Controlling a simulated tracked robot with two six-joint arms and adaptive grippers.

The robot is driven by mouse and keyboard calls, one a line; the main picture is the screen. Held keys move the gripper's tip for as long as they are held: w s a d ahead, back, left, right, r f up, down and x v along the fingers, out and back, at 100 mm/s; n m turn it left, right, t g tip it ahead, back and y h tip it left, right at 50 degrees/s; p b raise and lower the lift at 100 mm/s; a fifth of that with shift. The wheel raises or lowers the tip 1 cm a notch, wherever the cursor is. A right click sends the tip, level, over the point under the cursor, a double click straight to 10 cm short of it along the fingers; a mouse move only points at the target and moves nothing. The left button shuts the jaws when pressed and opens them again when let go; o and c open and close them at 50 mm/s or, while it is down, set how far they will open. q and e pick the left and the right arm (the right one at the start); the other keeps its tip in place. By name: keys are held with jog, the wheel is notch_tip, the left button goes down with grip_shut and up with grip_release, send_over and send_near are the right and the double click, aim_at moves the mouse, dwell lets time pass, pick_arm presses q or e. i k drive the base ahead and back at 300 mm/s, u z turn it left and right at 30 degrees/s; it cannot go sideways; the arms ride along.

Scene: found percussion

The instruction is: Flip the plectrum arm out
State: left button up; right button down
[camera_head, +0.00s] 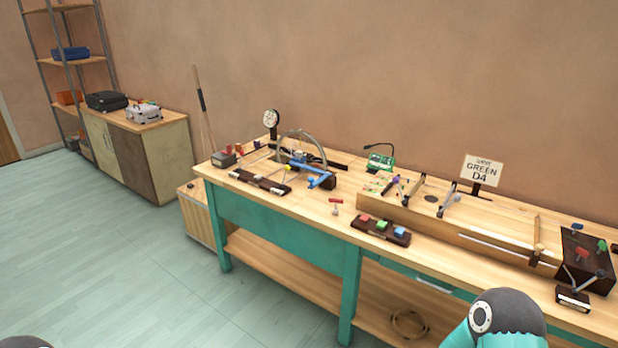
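I cannot single out the plectrum arm for sure at this size. A blue arm-like part (318,178) lies at the front of a device with a grey hoop (322,140) on the left half of the bench. On the right half, a long wooden box (440,228) carries dark-and-silver bars (448,199) across its top. A dark block (588,262) with red, green and blue knobs stands at its right end, with a small lever unit (573,299) in front.
The wooden bench (268,204) has teal legs and a lower shelf. A block with red, green and blue buttons (380,230) sits near its front edge. A sign reading "GREEN D4" (482,171) stands behind. A cabinet (150,150) is at the left; the floor (110,270) before it is clear.

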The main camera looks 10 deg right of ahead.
aim_at(295, 161)
jog(key=u, duration=0.3)
jog(key=i, duration=2.25)
jog(key=z, duration=0.6)
